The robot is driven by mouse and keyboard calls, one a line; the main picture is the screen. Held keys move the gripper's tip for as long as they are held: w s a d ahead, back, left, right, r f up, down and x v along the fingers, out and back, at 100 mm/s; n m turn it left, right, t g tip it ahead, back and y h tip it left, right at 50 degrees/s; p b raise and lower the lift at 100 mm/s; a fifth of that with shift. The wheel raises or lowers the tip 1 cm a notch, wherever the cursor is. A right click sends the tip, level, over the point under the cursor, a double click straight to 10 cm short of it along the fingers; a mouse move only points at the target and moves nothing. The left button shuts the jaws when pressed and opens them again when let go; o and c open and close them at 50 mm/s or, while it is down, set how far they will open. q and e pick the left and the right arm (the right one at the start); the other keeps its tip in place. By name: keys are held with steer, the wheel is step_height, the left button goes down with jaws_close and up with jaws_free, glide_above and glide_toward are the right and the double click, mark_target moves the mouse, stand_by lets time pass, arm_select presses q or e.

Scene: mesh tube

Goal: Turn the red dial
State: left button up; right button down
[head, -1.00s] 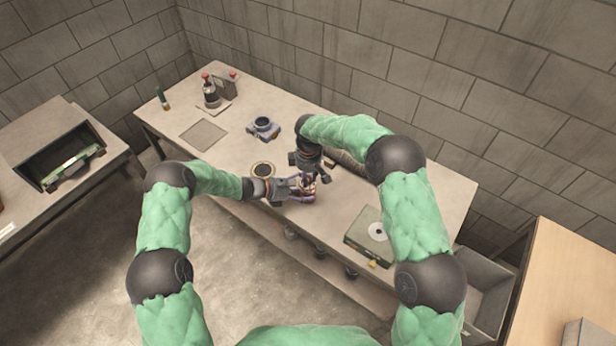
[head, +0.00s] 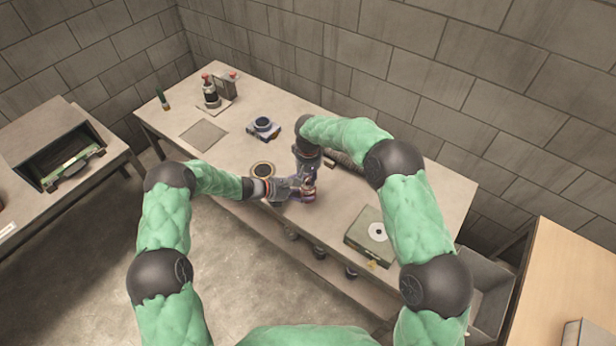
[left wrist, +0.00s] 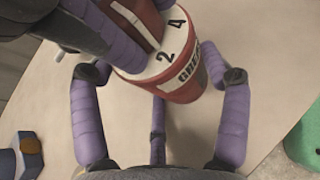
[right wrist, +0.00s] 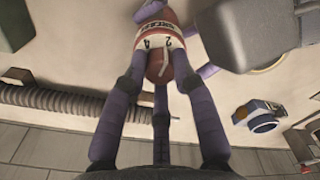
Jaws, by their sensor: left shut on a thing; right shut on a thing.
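The red dial (right wrist: 158,66) is a red knob with a white line, set on the end of a red can (left wrist: 185,90) with a white ring marked 2 and 4 and partly hidden lettering. My left gripper (left wrist: 160,90) is shut around the can's body, purple fingers on both sides. My right gripper (right wrist: 158,75) is shut on the dial, its fingers around the knob. In the head view the left gripper (head: 302,191) and right gripper (head: 308,182) meet above the table's front part and mostly hide the can.
A ribbed hose (right wrist: 70,100) lies on the table (head: 335,225) behind the grippers. A green box with a white disc (head: 370,240) stands to the right.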

mark_target(309, 178)
arm_select(q)
steer(key=shift+s+d, duration=0.15)
steer(key=shift+s, duration=0.05)
arm_select(e)
steer(key=m, duration=0.6)
steer(key=shift+w+m, duration=0.1)
steer(key=shift+m, duration=0.2)
steer(key=m, duration=0.6)
steer(key=shift+w+d, duration=0.1)
steer(key=shift+d, duration=0.1)
steer(key=shift+m, duration=0.3)
steer(key=c, duration=1)
jaws_free()
arm_select(q)
steer(key=shift+w, duration=0.1)
arm_select(e)
steer(key=shift+a, duration=0.1)
steer(key=shift+s+r, duration=0.1)
steer(key=shift+s, duration=0.1)
steer(key=shift+r, duration=4)
